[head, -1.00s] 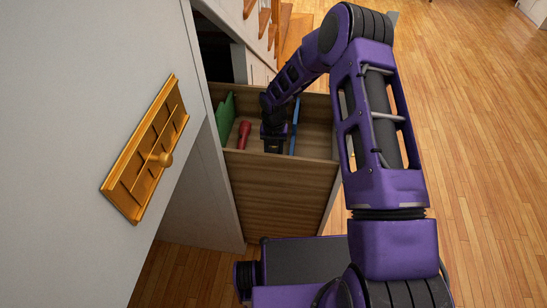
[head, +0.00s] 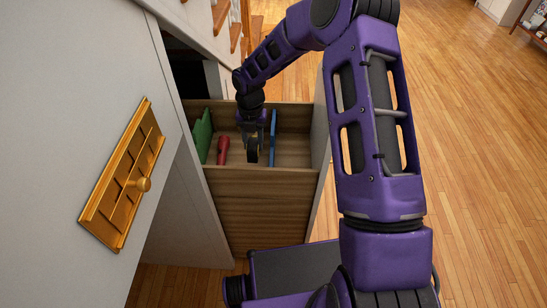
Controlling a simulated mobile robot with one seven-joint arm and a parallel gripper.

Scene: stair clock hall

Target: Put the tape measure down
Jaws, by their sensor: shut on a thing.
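My gripper (head: 252,145) points down inside the open wooden drawer (head: 262,210), between a red object and a blue upright piece. It is shut on a small dark thing, which I take to be the tape measure (head: 253,155). The tape measure hangs between the fingertips, low in the drawer near its front wall. The fingers partly cover it, and I cannot tell whether it touches the drawer floor.
In the drawer, a red object (head: 223,150) and a green upright piece (head: 202,135) are to the left, and a blue upright piece (head: 273,138) is close on the right. Bare drawer floor shows right of the blue piece. A wooden panel with a knob (head: 125,180) juts from the white wall.

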